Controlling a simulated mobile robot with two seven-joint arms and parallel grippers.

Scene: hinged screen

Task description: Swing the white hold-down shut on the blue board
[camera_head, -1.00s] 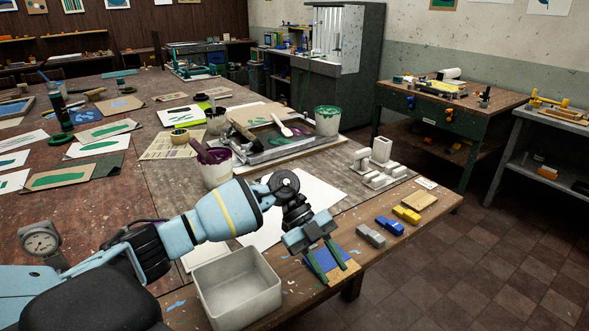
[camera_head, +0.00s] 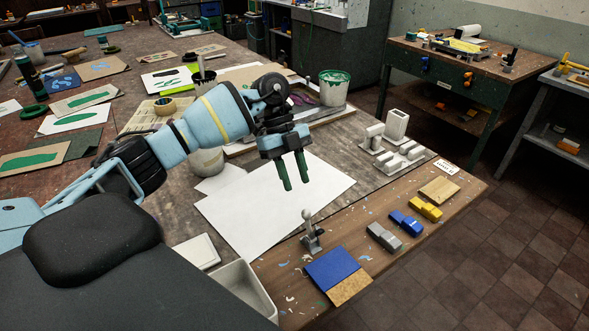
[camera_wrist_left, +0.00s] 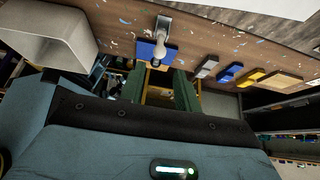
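The blue board (camera_head: 333,268) lies near the table's front edge, with a tan piece (camera_head: 350,288) at its near end. The pale hold-down (camera_head: 308,228) stands upright at the board's far edge, its round knob up and its arm not lying on the board. In the left wrist view the hold-down (camera_wrist_left: 161,35) overlaps the blue board (camera_wrist_left: 146,50). My left gripper (camera_head: 297,186) is above the white paper, behind and above the hold-down, clear of it. Its green fingers are apart and empty; the wrist view shows them apart too (camera_wrist_left: 160,90). My right gripper is not in view.
Grey (camera_head: 385,237), blue (camera_head: 405,222) and yellow (camera_head: 426,207) blocks lie right of the board. A pale bin (camera_head: 243,290) stands left of it. White paper (camera_head: 265,225) lies behind. Pale fixtures (camera_head: 397,125) stand farther back.

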